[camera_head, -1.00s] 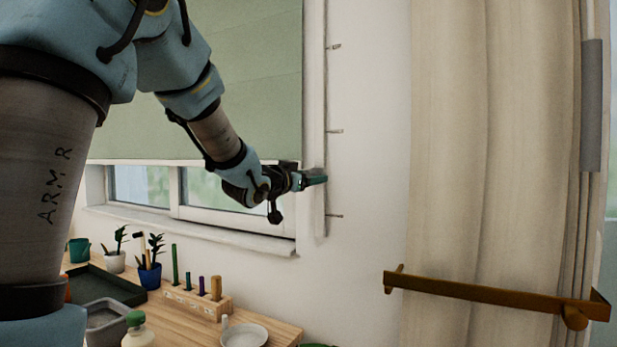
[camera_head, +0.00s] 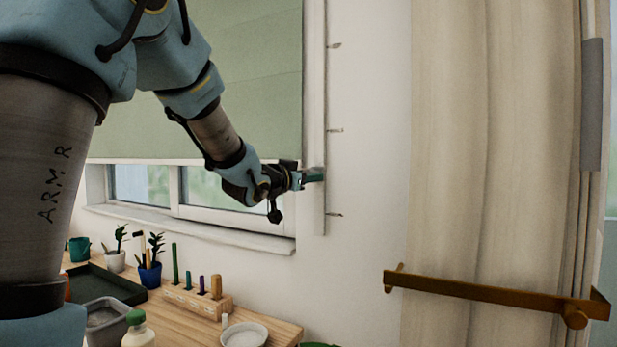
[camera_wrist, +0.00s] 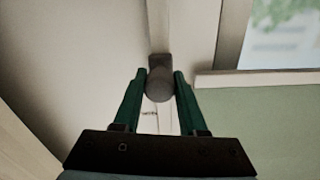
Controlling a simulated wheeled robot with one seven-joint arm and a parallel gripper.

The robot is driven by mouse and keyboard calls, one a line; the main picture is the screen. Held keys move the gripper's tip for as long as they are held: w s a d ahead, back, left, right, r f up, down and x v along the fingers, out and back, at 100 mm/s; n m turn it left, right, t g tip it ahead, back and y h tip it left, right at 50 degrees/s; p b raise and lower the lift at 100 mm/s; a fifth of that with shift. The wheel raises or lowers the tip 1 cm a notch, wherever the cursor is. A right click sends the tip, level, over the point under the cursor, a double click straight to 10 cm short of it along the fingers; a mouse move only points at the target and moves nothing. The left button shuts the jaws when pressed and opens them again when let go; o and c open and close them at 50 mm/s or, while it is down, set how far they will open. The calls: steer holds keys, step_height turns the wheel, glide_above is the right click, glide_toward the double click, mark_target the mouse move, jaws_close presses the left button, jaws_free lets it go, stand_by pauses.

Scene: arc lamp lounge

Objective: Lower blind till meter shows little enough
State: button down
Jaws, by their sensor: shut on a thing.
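The green blind (camera_head: 250,90) hangs over the upper part of the window, and a strip of glass (camera_head: 145,185) shows below its bottom edge. My gripper (camera_head: 316,175) is at the right side of the window frame, near the height of that edge. In the wrist view its two green fingers (camera_wrist: 159,78) are on either side of a dark grey rounded knob (camera_wrist: 159,84), shut on it. The blind also shows in the wrist view (camera_wrist: 270,125), at right. I see no meter in these frames.
A wooden table (camera_head: 265,325) below the window holds a dark tray (camera_head: 115,288), potted plants, a peg block (camera_head: 200,300), a bottle and a white bowl (camera_head: 246,335). A brown rail (camera_head: 480,292) crosses in front of the beige curtain (camera_head: 470,150) at right.

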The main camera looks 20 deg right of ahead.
steer(key=shift+f, duration=0.1)
stand_by(0.7)
step_height(320, 180, down, 12)
steer(key=b, duration=1)
steer(key=shift+r, duration=0.2)
steer(key=c, duration=0.8)
jaws_free()
steer(key=shift+f, duration=0.1)
steer(key=o, duration=0.3)
steer(key=shift+o, duration=0.2)
steer(key=shift+r, duration=0.2)
steer(key=b+v, duration=0.1)
steer(key=v, duration=0.9)
steer(key=shift+s+a+b, duration=0.25)
steer(key=shift+a+b, duration=0.05)
steer(key=shift+b, duration=0.1)
